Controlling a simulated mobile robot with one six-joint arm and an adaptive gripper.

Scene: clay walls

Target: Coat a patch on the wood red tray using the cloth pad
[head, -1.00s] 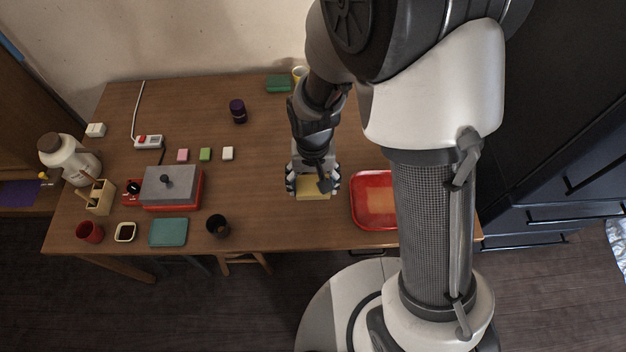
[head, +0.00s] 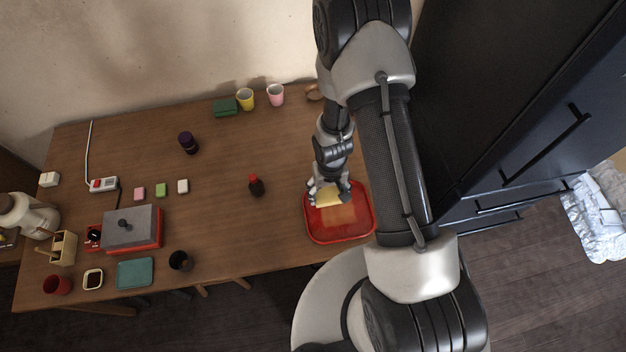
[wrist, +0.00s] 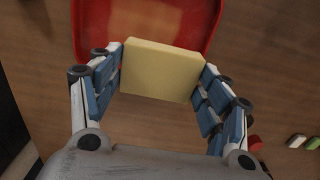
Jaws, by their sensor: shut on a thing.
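The red tray (head: 313,228) lies on the right part of the wooden table, with a paler, orange-brown patch (head: 340,215) on its floor. It also shows at the top of the wrist view (wrist: 88,28). My gripper (head: 329,195) is over the back edge of the tray. It is shut on the pale yellow cloth pad (wrist: 161,70), which sits between the two blue-lined fingers. The pad also shows in the head view (head: 327,200). I cannot tell whether the pad touches the tray.
A yellow cup (head: 245,99), a pink cup (head: 276,95) and a green block (head: 225,107) are at the back. The table's middle is mostly clear.

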